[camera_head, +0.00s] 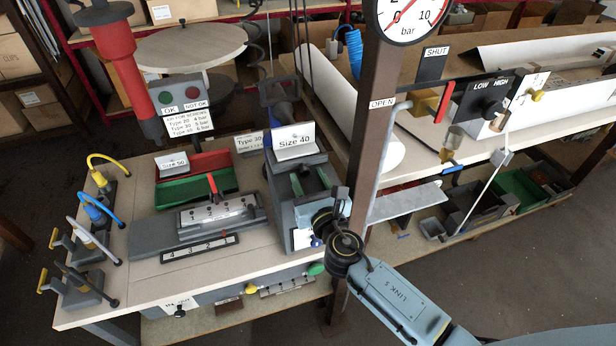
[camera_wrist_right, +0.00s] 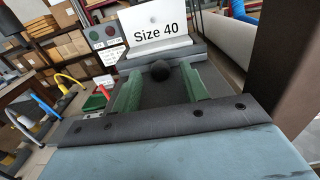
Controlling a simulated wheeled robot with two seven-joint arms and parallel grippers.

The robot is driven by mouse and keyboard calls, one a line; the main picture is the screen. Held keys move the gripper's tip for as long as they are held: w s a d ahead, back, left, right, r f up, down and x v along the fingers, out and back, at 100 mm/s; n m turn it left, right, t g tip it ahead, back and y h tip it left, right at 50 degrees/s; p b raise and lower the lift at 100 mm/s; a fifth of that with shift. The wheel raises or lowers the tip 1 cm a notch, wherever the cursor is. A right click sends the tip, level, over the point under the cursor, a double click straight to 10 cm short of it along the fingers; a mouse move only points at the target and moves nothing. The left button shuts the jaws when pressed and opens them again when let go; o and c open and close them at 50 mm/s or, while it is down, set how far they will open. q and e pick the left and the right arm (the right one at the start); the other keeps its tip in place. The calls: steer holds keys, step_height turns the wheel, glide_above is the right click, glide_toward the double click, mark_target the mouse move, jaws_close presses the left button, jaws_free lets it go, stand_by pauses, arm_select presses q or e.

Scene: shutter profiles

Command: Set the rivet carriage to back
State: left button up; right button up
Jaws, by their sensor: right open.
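A grey unit (camera_head: 285,228) with a sign reading "Size 40" (camera_head: 294,140) stands at the right end of the near bench. The sign also shows in the right wrist view (camera_wrist_right: 160,30). No label names the rivet carriage, so I cannot tell for sure which part it is. My right gripper (camera_head: 311,182) reaches over this unit from the lower right. Its green fingers are open, and in the wrist view (camera_wrist_right: 163,86) a dark round knob (camera_wrist_right: 161,70) shows between them, near the tips. I cannot tell whether they touch it. My left gripper is not in view.
A brown post (camera_head: 368,120) stands close to the right of my right gripper. A numbered grey block with a red lever (camera_head: 212,185) is left of the unit. Green and red bins (camera_head: 195,188) lie behind it.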

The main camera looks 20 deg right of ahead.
steer(key=shift+w, duration=0.4)
steer(key=shift+c, duration=0.4)
